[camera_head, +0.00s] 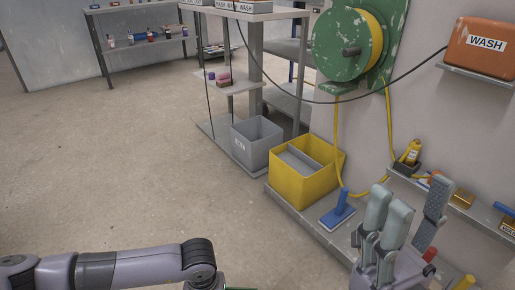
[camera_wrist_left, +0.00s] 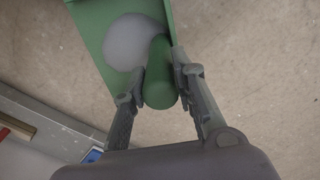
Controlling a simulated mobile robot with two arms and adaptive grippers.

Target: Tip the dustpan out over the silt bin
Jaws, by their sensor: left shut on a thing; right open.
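My left gripper (camera_wrist_left: 157,82) is shut on the round handle of the green dustpan (camera_wrist_left: 93,28). A smooth grey heap (camera_wrist_left: 130,40) lies in the pan. In the head view my left arm comes in from the left, its gripper is out of frame, and only a green sliver shows at the bottom edge. A grey open bin (camera_head: 262,136) with a small, hard-to-read label stands on the low shelf, well beyond the left arm. My right gripper (camera_head: 407,212) is open and empty at the lower right, fingers pointing up.
A yellow box (camera_head: 306,184) with a grey insert stands right of the grey bin. A blue-handled tool (camera_head: 338,213) stands on the low ledge beside it. A hose reel (camera_head: 350,48) and wall shelves with bottles line the right. The floor (camera_head: 120,150) at left is clear.

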